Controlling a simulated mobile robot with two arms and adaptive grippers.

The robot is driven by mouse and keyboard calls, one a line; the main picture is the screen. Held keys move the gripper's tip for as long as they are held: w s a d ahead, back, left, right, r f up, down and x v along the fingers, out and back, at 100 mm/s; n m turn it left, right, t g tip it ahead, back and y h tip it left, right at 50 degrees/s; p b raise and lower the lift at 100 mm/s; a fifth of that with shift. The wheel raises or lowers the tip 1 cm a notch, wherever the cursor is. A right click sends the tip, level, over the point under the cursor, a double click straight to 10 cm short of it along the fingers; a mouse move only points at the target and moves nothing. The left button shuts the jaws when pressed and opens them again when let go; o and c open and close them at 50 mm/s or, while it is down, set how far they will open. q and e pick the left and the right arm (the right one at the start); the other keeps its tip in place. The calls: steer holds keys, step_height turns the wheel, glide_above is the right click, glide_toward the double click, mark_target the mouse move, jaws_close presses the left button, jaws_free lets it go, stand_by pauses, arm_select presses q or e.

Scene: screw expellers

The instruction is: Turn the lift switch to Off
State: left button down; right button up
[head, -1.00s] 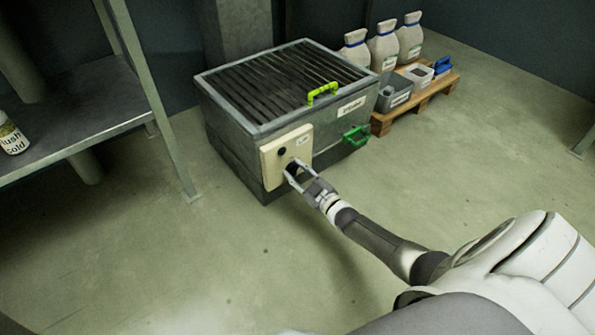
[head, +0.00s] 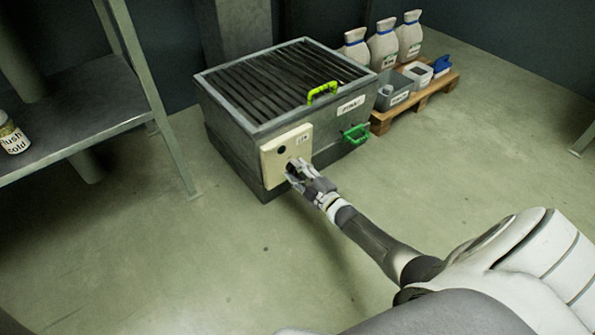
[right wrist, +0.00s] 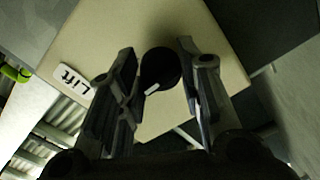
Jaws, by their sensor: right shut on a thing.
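The lift switch (right wrist: 160,69) is a round black knob with a white pointer mark. It sits on a cream panel (head: 272,166) on the front of a grey metal box. A "Lift" label (right wrist: 76,79) shows on the panel in the right wrist view. My right gripper (head: 293,173) is at the panel, shut on the knob, with one finger on each side of it. The white mark points down and left in the right wrist view. My left gripper is not in view.
The grey box (head: 228,118) has a slatted top with a light green handle (head: 322,91) and a green handle (head: 355,136) on its right side. A pallet (head: 437,91) with bottles and bins stands behind right. A metal shelf (head: 75,120) is at left. The floor in front is clear.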

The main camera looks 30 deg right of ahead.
stand_by(0.3)
steer(key=o, duration=1)
steer(key=shift+o, duration=0.2)
steer(key=s, duration=1.2)
steer(key=shift+d, duration=0.4)
